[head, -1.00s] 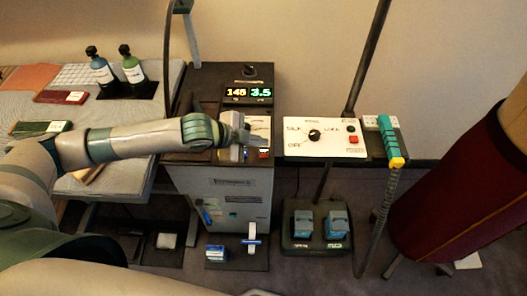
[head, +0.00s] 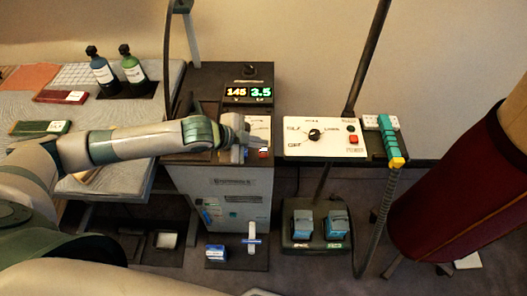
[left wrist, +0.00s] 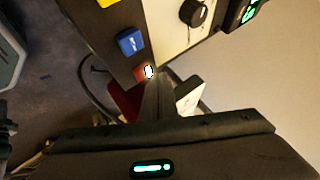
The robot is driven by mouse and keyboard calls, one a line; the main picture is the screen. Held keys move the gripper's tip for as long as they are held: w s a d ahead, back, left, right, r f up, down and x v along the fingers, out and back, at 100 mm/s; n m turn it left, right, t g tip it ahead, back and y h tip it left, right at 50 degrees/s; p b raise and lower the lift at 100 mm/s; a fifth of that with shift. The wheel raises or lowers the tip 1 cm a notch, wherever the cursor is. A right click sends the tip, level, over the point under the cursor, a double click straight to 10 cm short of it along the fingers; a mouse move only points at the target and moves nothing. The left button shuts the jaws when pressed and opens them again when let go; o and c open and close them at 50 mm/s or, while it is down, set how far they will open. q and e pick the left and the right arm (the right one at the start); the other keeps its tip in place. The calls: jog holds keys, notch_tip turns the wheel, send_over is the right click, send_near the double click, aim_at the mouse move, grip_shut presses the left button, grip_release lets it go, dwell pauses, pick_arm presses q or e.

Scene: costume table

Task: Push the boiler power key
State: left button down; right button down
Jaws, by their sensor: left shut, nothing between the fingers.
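The boiler (head: 226,190) is a grey cabinet with a lit display (head: 248,93) reading 145 and 3.5. In the left wrist view its dark ledge carries a yellow key (left wrist: 106,3), a blue key (left wrist: 131,41) and a red key (left wrist: 139,73) with a bright white mark. The red key also shows in the head view (head: 263,151). No label tells me which is the power key. My left gripper (head: 243,142) is shut and empty over the ledge. Its fingertips (left wrist: 156,82) are right beside the red key; I cannot tell whether they touch. My right gripper is out of view.
A white control panel (head: 318,150) with a black knob and red button stands to the right, beside a teal-handled tool (head: 388,135). Two blue pedals (head: 318,225) are below. Bottles (head: 132,70) stand on the table at left. A dark red cylinder (head: 445,200) is at right.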

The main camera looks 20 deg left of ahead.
aim_at(260, 151)
pick_arm(q)
jog(key=shift+f, duration=0.5)
dwell(0.9)
jog(key=shift+r, duration=0.1)
jog(key=shift+r+p, duration=1.05)
jog(key=shift+p, duration=0.1)
jog(key=shift+r, duration=0.1)
notch_tip(260, 151, up, 5)
jog(key=p, duration=0.5)
dwell(0.8)
dwell(1.3)
